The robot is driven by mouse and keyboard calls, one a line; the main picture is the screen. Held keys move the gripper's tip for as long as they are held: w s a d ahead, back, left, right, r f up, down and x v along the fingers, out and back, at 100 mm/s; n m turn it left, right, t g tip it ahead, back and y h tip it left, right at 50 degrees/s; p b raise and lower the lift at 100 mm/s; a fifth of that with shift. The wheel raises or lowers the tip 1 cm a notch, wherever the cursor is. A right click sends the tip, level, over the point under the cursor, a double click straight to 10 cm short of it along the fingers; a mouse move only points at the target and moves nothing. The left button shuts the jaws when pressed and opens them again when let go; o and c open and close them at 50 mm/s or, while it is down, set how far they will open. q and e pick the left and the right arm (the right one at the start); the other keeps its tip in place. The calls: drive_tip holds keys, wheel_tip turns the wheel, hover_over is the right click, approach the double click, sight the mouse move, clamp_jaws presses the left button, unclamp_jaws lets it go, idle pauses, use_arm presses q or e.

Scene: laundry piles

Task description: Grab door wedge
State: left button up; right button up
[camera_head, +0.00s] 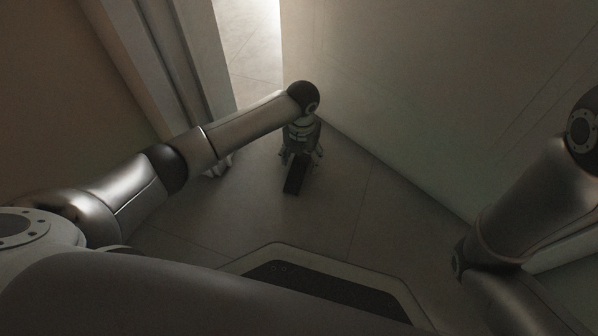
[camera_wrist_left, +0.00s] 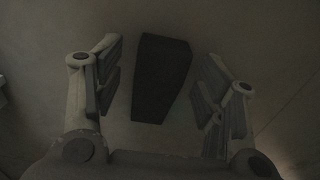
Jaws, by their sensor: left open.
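The door wedge (camera_head: 294,181) is a dark, narrow block lying on the tiled floor, directly below my left gripper (camera_head: 300,160) in the head view. In the left wrist view the wedge (camera_wrist_left: 161,78) sits between the two spread fingers of my left gripper (camera_wrist_left: 162,88), with a gap on each side. The fingers are open and empty; I cannot tell how far above the floor they are. In the head view the near end of the wedge shows and its far end is hidden by the gripper. My right gripper is not in view; only my right arm shows at the right.
A pale door (camera_head: 420,90) or panel stands close to the right of the wedge. A door frame (camera_head: 180,70) rises at the left, with a bright opening (camera_head: 247,35) between them. The tiled floor (camera_head: 330,205) around the wedge is bare on its near side.

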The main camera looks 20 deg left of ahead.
use_arm(q)
drive_tip(key=shift+c, duration=0.3)
drive_tip(key=c, duration=1.1)
drive_tip(key=shift+o, duration=0.2)
drive_tip(key=shift+r, duration=0.15)
